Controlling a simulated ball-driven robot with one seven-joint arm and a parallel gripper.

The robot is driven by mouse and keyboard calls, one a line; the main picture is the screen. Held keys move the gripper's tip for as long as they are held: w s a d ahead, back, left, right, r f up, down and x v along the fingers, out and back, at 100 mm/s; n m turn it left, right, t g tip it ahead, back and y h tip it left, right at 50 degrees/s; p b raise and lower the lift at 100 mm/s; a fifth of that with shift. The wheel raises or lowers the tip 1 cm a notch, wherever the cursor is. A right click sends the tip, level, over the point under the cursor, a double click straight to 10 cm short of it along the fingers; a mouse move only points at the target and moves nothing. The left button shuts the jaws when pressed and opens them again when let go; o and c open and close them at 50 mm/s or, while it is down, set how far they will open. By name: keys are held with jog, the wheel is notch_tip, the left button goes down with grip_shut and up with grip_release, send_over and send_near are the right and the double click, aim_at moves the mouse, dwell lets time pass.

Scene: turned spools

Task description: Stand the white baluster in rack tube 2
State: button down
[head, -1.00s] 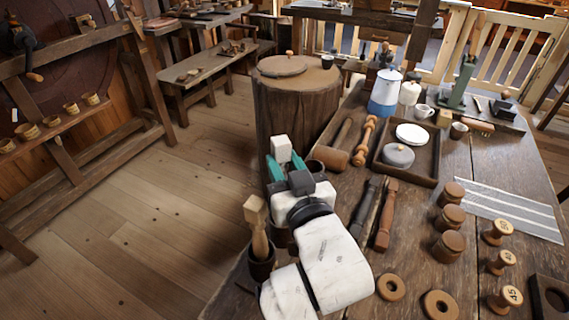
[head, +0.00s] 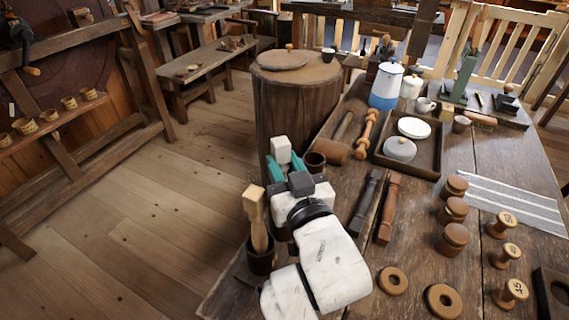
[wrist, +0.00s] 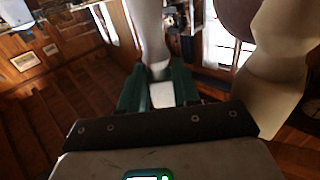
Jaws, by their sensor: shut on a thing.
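My gripper (head: 284,165) has green fingers closed on the white baluster (head: 281,148), whose square white end sticks up above them. In the wrist view the white baluster (wrist: 150,35) stands between the green fingers (wrist: 160,88). The held baluster's lower part is hidden in the head view. The rack stands at the near left table edge. One dark rack tube (head: 261,262) holds a tan wooden baluster (head: 255,210). Another dark tube (head: 315,164) shows just right of my fingers. My gripper hides the rack between them, and I can read no tube numbers.
Two turned legs, one black (head: 367,200) and one reddish (head: 388,208), lie right of my arm. Open floor (head: 150,230) is at the left.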

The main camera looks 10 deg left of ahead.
jog(key=shift+f, duration=0.1)
jog(key=c, duration=0.7)
grip_release()
jog(key=shift+c, duration=0.2)
jog(key=v, duration=1)
jog(key=shift+s+d, duration=0.2)
jog(key=shift+s, duration=0.15)
